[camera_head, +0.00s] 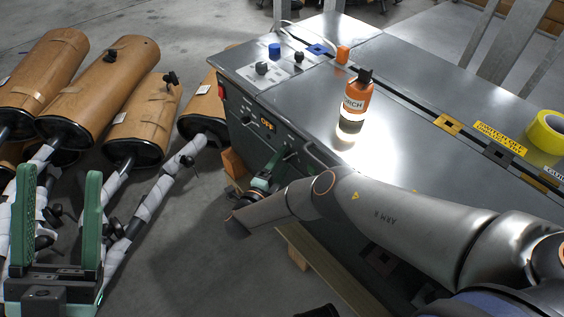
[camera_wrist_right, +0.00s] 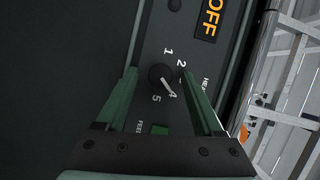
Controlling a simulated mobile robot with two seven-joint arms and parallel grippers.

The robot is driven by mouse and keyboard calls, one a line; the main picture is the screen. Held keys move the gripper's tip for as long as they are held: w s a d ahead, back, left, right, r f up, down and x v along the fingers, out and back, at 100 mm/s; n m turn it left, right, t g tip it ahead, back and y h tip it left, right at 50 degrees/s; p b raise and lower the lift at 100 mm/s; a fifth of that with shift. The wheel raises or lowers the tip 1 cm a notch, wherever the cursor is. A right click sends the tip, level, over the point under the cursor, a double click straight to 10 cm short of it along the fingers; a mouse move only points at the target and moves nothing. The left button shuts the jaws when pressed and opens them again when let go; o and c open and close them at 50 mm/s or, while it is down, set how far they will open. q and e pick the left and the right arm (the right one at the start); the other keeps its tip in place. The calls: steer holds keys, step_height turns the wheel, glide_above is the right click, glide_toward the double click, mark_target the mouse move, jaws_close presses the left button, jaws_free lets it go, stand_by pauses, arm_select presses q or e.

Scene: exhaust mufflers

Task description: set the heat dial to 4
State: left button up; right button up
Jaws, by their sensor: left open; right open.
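The heat dial (camera_wrist_right: 157,72) is a small dark round knob on the machine's dark front panel, in the right wrist view. Its white pointer line points down and right, at the numeral 4. Numerals 1, 2, 4 and 5 are readable around it; 3 is mostly hidden by a finger. My right gripper (camera_wrist_right: 160,75) is open, with one green finger on each side of the dial and a visible gap to both. In the head view my right gripper (camera_head: 268,174) is at the machine's front, and the dial is hard to make out. My left gripper (camera_head: 59,178) is open and empty.
The machine's metal top (camera_head: 310,110) carries an orange bottle (camera_head: 358,92) and a yellow tape roll (camera_head: 547,133). An OFF label (camera_head: 267,125) is on the front panel. Several brown mufflers (camera_head: 98,85) lie at the left, close to my left gripper.

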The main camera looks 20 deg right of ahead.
steer(key=p+v, duration=0.1)
steer(key=v, duration=1.1)
steer(key=shift+s+a, duration=0.15)
steer(key=shift+s, duration=0.05)
